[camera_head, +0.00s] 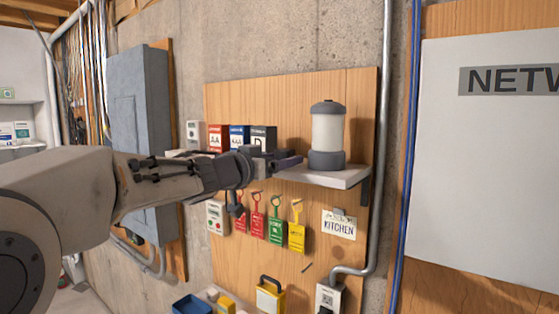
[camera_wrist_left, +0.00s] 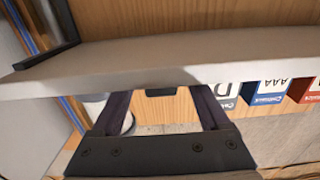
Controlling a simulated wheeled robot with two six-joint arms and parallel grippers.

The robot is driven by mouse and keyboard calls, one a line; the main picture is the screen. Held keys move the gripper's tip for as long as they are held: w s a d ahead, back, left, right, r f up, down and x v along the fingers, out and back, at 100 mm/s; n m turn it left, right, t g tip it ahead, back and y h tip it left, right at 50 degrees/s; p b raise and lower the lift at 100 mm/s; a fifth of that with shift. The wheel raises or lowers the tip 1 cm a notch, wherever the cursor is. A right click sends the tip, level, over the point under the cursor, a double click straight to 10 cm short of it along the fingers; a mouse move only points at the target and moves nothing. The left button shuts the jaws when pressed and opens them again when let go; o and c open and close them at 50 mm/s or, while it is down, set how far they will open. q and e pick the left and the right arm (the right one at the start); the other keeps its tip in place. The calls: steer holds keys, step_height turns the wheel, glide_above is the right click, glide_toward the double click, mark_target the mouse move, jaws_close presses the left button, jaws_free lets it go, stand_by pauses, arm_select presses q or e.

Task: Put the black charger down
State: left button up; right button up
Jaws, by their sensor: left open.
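My left gripper (camera_head: 285,162) reaches in from the left to the front edge of the white wall shelf (camera_head: 335,177). In the left wrist view, which is upside down, its two dark fingers (camera_wrist_left: 160,103) are spread apart. A small black thing, likely the black charger (camera_wrist_left: 160,92), shows between the fingers at the shelf's edge (camera_wrist_left: 200,75). Only a small part of it shows, and I cannot tell whether it touches the fingers. In the head view I cannot make the charger out; the gripper and wrist cover that spot. My right gripper is not in view.
A grey-white lantern (camera_head: 327,135) stands on the shelf right of my gripper. Battery boxes (camera_head: 238,136) stand to the left, behind the wrist. Coloured tags (camera_head: 275,225) hang below the shelf. A metal conduit (camera_head: 384,150) runs up the wall at the right.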

arm_select(q)
steer(key=shift+r+p, duration=0.3)
steer(key=shift+r, duration=0.35)
steer(key=b+v, duration=0.3)
steer(key=v, duration=0.9)
steer(key=s+d+f+n+g+y, duration=0.1)
steer(key=s+f+n+g+y, duration=0.2)
steer(key=f, duration=1)
steer(key=s+d+f+g+y, duration=0.15)
steer(key=s+f+y, duration=0.35)
steer(key=f, duration=0.8)
steer(key=s+f+m+g, duration=0.1)
steer(key=s+f+g, duration=0.4)
steer(key=s, duration=0.6)
steer(key=s+f+m+g+y, duration=0.1)
steer(key=s+f+g, duration=0.4)
steer(key=s, duration=0.6)
step_height(320, 180, down, 2)
steer(key=shift+f+m+y, duration=0.25)
steer(key=shift+m+y, duration=0.05)
steer(key=shift+m, duration=0.3)
steer(key=shift+a, duration=0.1)
